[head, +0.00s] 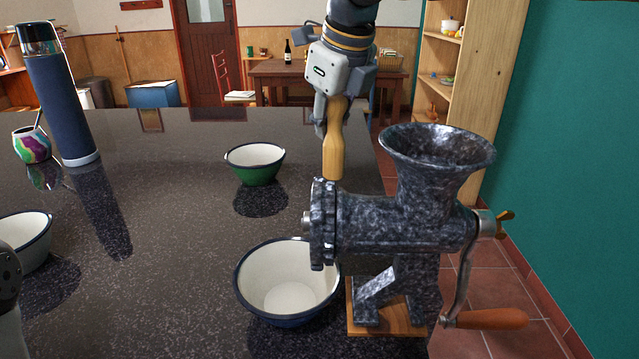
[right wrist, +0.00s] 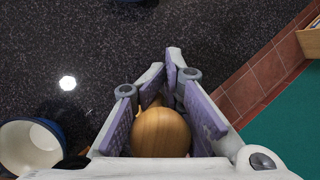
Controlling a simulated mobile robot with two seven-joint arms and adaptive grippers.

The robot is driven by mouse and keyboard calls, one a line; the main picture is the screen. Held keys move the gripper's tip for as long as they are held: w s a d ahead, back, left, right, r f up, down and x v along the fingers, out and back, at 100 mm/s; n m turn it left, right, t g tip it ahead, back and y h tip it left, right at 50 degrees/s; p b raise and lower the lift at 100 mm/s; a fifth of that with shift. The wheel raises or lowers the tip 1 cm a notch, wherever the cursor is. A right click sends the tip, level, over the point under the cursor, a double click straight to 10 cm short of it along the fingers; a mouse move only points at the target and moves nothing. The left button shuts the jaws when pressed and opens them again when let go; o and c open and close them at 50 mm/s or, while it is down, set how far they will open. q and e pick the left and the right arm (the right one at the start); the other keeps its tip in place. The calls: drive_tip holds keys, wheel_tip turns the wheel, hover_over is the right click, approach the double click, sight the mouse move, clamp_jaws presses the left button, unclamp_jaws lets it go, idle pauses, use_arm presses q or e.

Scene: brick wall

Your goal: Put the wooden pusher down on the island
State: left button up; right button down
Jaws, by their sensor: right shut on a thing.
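The wooden pusher (head: 333,150) is held upright by my right gripper (head: 331,112), its lower part hanging below the fingers. In the head view it shows behind the grinder's mouth, against the island (head: 165,235) near its right edge. Any gap between the pusher and the island top is hard to judge. In the right wrist view the pusher's round end (right wrist: 160,133) sits between the purple finger pads. The speckled grinder (head: 425,205) stands at the island's front right on a wooden block. My left gripper's fingers are not visible.
A green bowl (head: 255,164) stands left of the pusher. A blue bowl (head: 287,284) sits under the grinder mouth, and another bowl (head: 24,241) at the left edge. A flask (head: 62,105) and a colourful cup (head: 31,145) stand far left. The island's middle is clear.

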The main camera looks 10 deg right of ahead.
sight(340, 108)
wheel_tip(340, 108, down, 6)
drive_tip(key=shift+d+f, duration=0.1)
drive_tip(key=c, duration=1.6)
unclamp_jaws()
drive_tip(key=shift+f, duration=0.1)
drive_tip(key=shift+r, duration=0.25)
drive_tip(key=v, duration=1.2)
drive_tip(key=shift+f, duration=0.1)
